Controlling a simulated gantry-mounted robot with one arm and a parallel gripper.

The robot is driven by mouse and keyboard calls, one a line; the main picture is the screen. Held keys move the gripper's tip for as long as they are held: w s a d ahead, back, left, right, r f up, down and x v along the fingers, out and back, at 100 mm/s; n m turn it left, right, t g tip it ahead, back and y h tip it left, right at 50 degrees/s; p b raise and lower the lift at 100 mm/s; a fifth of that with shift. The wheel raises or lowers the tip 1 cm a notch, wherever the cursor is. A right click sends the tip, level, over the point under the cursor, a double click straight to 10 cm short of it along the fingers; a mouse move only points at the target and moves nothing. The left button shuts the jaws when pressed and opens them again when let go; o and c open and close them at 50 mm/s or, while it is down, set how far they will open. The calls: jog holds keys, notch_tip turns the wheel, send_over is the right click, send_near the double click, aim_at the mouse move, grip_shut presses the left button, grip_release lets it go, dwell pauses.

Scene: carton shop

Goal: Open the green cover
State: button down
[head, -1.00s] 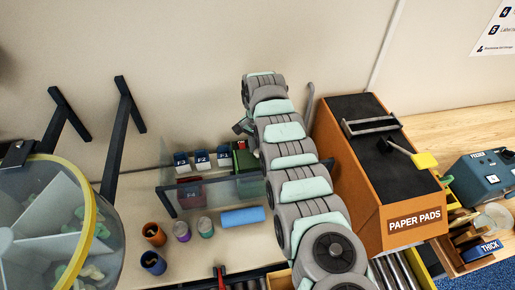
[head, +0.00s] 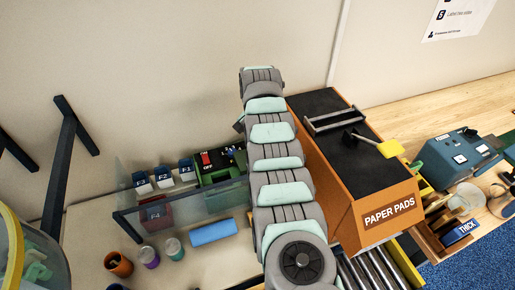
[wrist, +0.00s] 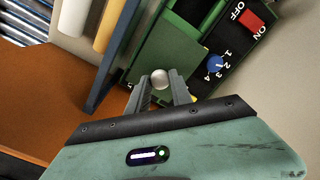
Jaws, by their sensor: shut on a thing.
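The green unit (head: 212,172) stands at the back of the bench, right of the labelled small bins. Its top carries a red ON/OFF switch (head: 207,158), and in the wrist view a blue dial (wrist: 215,64) marked 1 to 4. In the wrist view a green panel (wrist: 142,58) with a round silvery knob (wrist: 161,78) lies before my gripper (wrist: 160,88). My fingers are shut on the knob. A dark opening shows in the unit beside the panel; I cannot tell how far the cover is open. In the head view my arm hides my gripper and the unit's right side.
A clear pane with a dark rail (head: 185,205) stands in front of the green unit. The orange paper pads box (head: 345,165) is close on the right of my arm.

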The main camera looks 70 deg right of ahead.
jog(key=c, duration=1.1)
grip_release()
jog(key=shift+c, duration=0.2)
notch_tip(320, 180, up, 11)
jog(key=b, duration=0.1)
jog(key=shift+f, duration=0.1)
